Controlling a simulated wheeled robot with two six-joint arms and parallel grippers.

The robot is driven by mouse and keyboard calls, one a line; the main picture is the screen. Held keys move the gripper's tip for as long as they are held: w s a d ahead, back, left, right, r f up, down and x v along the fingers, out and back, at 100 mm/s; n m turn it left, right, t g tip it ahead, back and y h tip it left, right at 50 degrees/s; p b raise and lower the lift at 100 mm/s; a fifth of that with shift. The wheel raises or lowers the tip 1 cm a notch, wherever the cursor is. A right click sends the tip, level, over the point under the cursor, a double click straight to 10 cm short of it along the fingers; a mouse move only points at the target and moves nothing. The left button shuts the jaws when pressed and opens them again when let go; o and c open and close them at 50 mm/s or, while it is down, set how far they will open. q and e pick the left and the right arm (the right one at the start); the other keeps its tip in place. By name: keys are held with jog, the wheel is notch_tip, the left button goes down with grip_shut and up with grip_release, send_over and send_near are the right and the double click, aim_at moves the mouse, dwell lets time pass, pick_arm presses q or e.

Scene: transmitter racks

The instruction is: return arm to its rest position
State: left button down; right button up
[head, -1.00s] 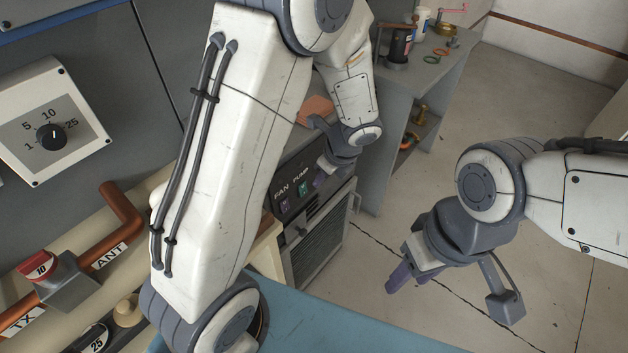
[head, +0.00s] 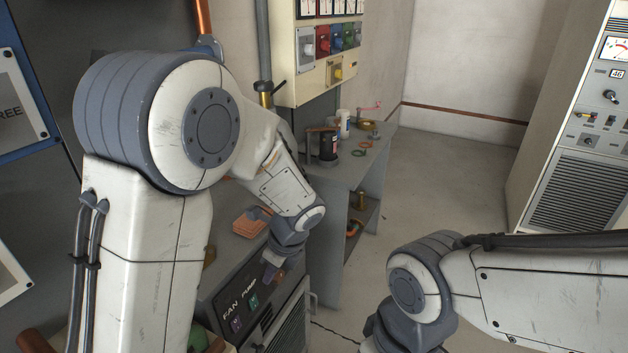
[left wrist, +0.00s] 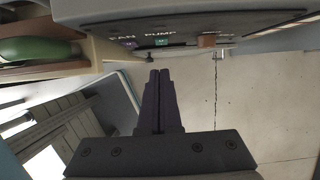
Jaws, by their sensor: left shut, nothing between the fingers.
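My left arm reaches forward from the left in the head view. The FAN/PUMP panel (left wrist: 188,39) runs along the top of that view, beyond the fingertips. My right arm enters from the right in the head view; its wrist meets the bottom edge and its fingers are out of frame.
A grey shelf bench (head: 345,180) stands beyond the unit, with a dark canister (head: 328,146) on top. A cream box with coloured switches (head: 332,42) hangs on the wall. A tall cream rack (head: 566,150) stands at right. Open floor (head: 440,180) lies between.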

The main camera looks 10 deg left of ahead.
pick_arm(q)
jog(key=s+d+r+n+h, duration=0.1)
jog(key=s+d+r+n, duration=0.1)
jog(key=s+n, duration=0.3)
jog(key=s+d+r+n+g+h, duration=0.1)
jog(key=s+d+r+n+h, duration=0.1)
jog(key=s, duration=0.7)
jog(key=s+d+r+n+h, duration=0.2)
jog(key=s+d+r+n, duration=0.1)
jog(key=s+d+n, duration=0.4)
jog(key=shift+s+d+r+n, duration=0.2)
jog(key=shift+s+n, duration=0.1)
jog(key=shift+s, duration=0.3)
